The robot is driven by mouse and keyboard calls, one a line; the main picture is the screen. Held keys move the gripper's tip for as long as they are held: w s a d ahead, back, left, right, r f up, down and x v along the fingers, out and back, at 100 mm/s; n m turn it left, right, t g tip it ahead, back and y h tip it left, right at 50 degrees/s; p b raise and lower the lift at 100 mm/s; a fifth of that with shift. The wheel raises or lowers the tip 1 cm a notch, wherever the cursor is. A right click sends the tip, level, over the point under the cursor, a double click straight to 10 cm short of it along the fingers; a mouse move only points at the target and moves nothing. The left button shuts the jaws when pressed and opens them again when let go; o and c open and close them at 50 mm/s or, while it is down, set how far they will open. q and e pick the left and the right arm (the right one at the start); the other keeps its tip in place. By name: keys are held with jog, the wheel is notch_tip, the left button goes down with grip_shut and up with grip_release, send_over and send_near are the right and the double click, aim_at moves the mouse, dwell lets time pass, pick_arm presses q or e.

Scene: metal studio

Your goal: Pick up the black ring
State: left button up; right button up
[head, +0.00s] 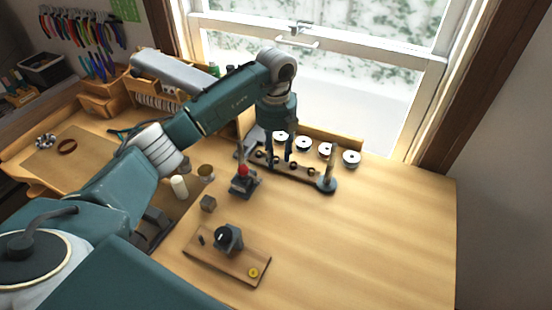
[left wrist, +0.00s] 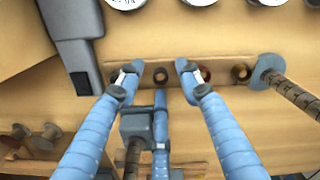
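A narrow wooden rack (head: 299,177) holds a row of small dark rings, and it also shows in the left wrist view (left wrist: 222,86). In the left wrist view a dark ring (left wrist: 160,76) lies between my left gripper's fingertips, and browner rings (left wrist: 204,75) (left wrist: 241,73) sit to its right. I cannot tell for certain which is the black ring. My left gripper (head: 279,161) is low over the left part of the rack; its fingers (left wrist: 157,79) are spread and empty. The fingers partly hide the rack. My right gripper is not in view.
A tapered rod on a round base (head: 327,182) stands at the rack's right end. Pale round tins (head: 325,149) line up behind it. A small stand with a red ball (head: 243,180) is in front left. The table's right side (head: 400,230) is clear.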

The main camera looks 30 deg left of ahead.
pick_arm(q)
jog(key=c, duration=0.6)
jog(key=shift+r, duration=0.1)
